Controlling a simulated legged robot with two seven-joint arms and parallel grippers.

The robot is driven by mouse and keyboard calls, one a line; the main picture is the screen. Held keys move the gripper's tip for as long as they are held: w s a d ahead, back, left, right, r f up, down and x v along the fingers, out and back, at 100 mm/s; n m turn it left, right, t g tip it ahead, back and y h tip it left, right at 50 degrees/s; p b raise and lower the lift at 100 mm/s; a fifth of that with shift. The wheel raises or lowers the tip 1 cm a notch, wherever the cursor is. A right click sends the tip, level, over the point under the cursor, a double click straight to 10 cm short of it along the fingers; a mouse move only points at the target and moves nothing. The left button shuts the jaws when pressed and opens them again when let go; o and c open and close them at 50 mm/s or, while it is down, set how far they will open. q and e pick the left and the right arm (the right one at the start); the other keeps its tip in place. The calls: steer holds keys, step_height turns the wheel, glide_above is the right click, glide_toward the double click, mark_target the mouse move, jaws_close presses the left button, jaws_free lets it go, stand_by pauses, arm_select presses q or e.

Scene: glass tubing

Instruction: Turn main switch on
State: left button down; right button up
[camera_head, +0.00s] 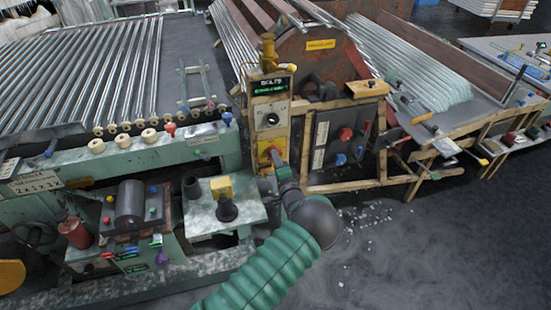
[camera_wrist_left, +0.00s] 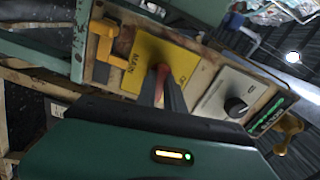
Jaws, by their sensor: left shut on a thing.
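The main switch is a red handle (camera_wrist_left: 161,69) on a yellow plate (camera_wrist_left: 150,52) lettered MAIN in the left wrist view. Its yellow plate (camera_head: 266,148) also shows low on the narrow control post in the head view. My left gripper (camera_head: 276,161) reaches up to this plate from below. In the left wrist view, the dark fingers of my left gripper (camera_wrist_left: 160,88) are shut on the red handle. The fingers hide part of the handle, and I cannot read its exact setting. My right gripper is in neither view.
A black knob on a pale plate (camera_head: 271,115) and a green display (camera_head: 270,88) sit above the switch. A dark panel (camera_head: 338,139) with red and blue knobs stands right of the post. Glass shards (camera_head: 372,222) litter the floor.

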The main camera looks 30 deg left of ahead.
arm_select(q)
steer(key=shift+w+d+r+m, duration=0.1)
steer(key=shift+w+d+m, duration=0.05)
steer(key=shift+m, duration=0.75)
steer(key=c, duration=1.6)
jaws_free()
steer(key=shift+o, duration=0.8)
steer(key=shift+w+f, duration=0.15)
steer(key=shift+f, duration=0.05)
steer(key=shift+s, duration=0.2)
